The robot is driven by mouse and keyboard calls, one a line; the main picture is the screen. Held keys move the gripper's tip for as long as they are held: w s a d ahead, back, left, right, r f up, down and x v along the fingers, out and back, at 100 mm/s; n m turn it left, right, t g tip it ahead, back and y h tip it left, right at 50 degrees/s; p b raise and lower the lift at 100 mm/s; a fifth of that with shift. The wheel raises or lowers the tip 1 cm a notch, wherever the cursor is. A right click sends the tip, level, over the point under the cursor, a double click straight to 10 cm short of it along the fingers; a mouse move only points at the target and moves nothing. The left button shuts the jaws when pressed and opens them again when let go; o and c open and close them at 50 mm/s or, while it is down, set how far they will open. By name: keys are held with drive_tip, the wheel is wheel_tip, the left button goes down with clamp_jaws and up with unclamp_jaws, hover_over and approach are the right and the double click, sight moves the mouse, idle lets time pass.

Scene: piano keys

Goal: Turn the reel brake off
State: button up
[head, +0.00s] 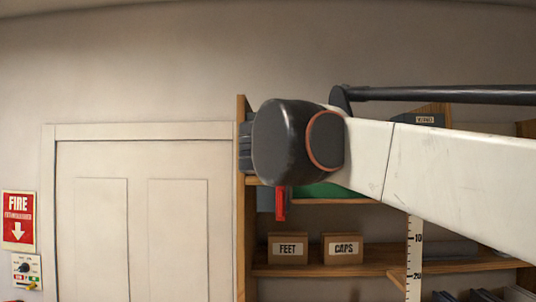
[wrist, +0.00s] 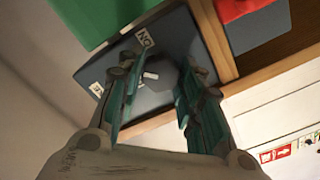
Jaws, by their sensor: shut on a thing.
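A dark grey panel (wrist: 172,38) fills the middle of the wrist view. It carries a white "ON" label (wrist: 146,38) and a second pale label (wrist: 97,89), partly hidden by a finger. Between the labels is a dark knob with a small white pointer (wrist: 150,77). My gripper (wrist: 158,68) has its teal fingers on either side of this knob and is shut on it. Exact finger contact is hard to see.
A green block (wrist: 88,18) and a red item (wrist: 240,8) sit close to the panel. A wooden shelf (head: 385,268) holds "FEET" (head: 288,249) and "CAPS" (head: 342,249) boxes. A white door (head: 150,235) stands left, beside a fire sign (head: 18,220) and a small dial panel (head: 27,268).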

drive_tip(key=shift+f+n, duration=0.15)
drive_tip(key=shift+n, duration=4.15)
drive_tip(key=o, duration=1)
drive_tip(key=shift+a, duration=0.1)
drive_tip(key=shift+o, duration=0.2)
